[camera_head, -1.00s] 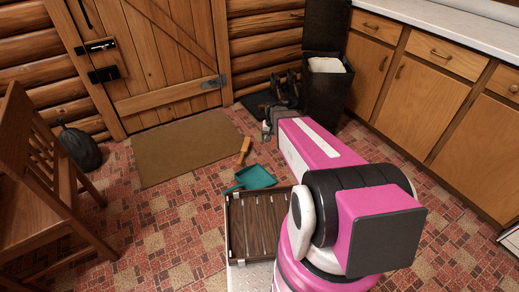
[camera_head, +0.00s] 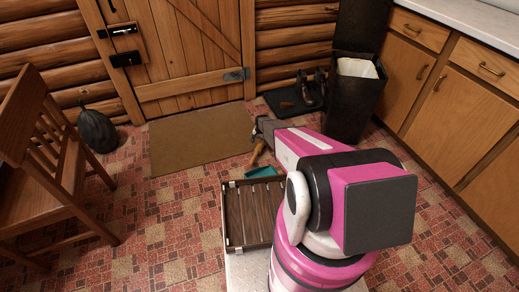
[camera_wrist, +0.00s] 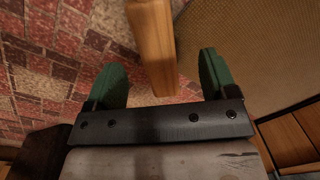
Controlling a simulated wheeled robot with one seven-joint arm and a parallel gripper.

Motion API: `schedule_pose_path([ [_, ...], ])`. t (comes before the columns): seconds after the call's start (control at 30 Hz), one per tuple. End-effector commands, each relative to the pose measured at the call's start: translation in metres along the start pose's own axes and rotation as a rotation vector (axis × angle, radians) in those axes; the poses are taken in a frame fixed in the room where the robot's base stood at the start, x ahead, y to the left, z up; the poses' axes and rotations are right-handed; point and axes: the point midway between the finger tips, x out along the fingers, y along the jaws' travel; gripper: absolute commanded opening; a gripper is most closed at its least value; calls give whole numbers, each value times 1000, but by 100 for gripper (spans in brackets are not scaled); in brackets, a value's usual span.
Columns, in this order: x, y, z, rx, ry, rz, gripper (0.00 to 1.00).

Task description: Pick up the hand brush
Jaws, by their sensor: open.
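The hand brush (camera_head: 257,153) has a light wooden handle and lies on the tiled floor in front of the doormat. My gripper (camera_head: 258,131) is at the brush, partly hiding it, in the head view. In the wrist view, the wooden handle (camera_wrist: 152,45) runs from the top edge down between the two green fingers of my gripper (camera_wrist: 161,80). The fingers are open, with gaps on both sides of the handle. I cannot tell how far the fingertips are above the floor. The bristles are not clearly visible.
A slatted wooden tray (camera_head: 228,222) is nearer still. The brown doormat (camera_head: 195,140) lies by the door. A black bin (camera_head: 352,105) stands right; a wooden chair (camera_head: 60,180) stands left.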

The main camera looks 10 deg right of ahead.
Motion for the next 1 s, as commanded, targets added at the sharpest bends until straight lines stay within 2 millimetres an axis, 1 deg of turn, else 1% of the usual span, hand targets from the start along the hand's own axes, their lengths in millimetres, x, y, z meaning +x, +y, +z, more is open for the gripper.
schedule_pose_path([
  [0.03, 11, -1, -1, 0, -1, 1, 79],
  [0.1, 20, 0, -1, -1, -2, 1, 79],
  [0.37, 36, 1, -1, -1, -1, 0, 79],
  [0.63, 73, 4, -2, -2, -2, 1, 79],
  [0.73, 78, 4, -1, -2, -1, 0, 79],
  [0.9, 78, 4, -1, -1, 0, 0, 79],
  [0.93, 78, 4, 0, -1, 0, 0, 75],
  [0.97, 77, 4, 0, -1, 0, 0, 66],
  [1.0, 77, 4, 0, -1, -1, 0, 53],
])
